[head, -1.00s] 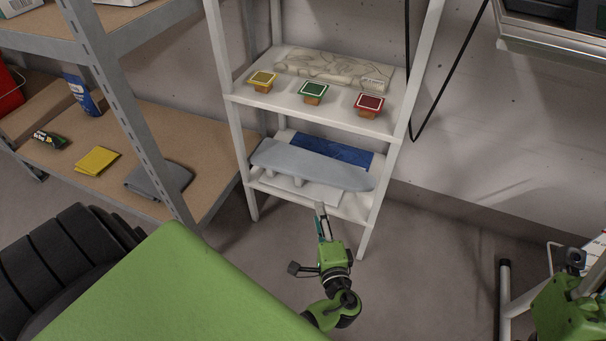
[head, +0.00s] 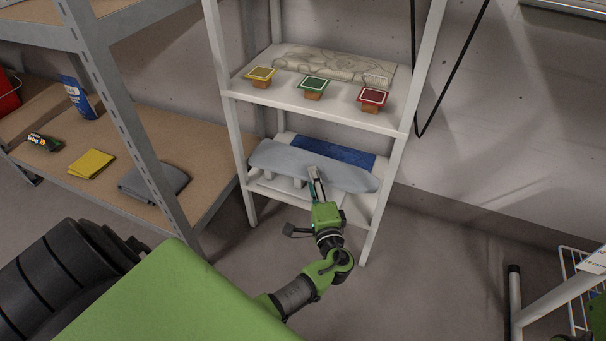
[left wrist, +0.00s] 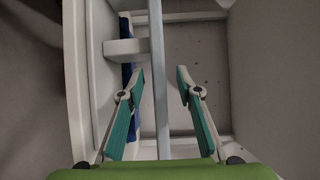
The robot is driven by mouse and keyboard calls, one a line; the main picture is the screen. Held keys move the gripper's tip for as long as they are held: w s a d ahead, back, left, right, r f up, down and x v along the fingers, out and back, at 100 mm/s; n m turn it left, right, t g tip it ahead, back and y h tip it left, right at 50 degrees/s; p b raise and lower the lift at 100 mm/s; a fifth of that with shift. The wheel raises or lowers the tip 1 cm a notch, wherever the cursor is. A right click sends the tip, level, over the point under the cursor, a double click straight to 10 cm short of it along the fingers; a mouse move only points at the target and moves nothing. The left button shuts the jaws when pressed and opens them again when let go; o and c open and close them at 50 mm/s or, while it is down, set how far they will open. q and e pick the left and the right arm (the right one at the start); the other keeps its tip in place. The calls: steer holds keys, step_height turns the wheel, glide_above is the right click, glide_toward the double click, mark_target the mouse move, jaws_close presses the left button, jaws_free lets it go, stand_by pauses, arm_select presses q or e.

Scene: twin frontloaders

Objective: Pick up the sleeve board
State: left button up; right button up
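The sleeve board (head: 285,160), with a pale blue-grey padded top, lies level on the lower shelf of the white rack. In the left wrist view the sleeve board (left wrist: 158,60) shows edge-on as a thin bar, with a support block beside it. My left gripper (head: 315,178) is at the board's front edge. In the left wrist view the left gripper (left wrist: 160,82) is open, with one finger on each side of the board's edge and gaps to both. My right gripper is not in view; only a bit of green arm shows at the right edge.
The white rack's upper shelf (head: 330,113) holds yellow, green and red-topped small boxes and a patterned flat piece. A folded blue cloth (head: 345,153) lies behind the board. A rack post (head: 381,195) stands right of my gripper. A brown-shelved rack (head: 150,130) stands left.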

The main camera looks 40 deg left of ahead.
arm_select(q)
steer(key=shift+x, duration=1.4)
jaws_close()
steer(key=shift+r, duration=0.2)
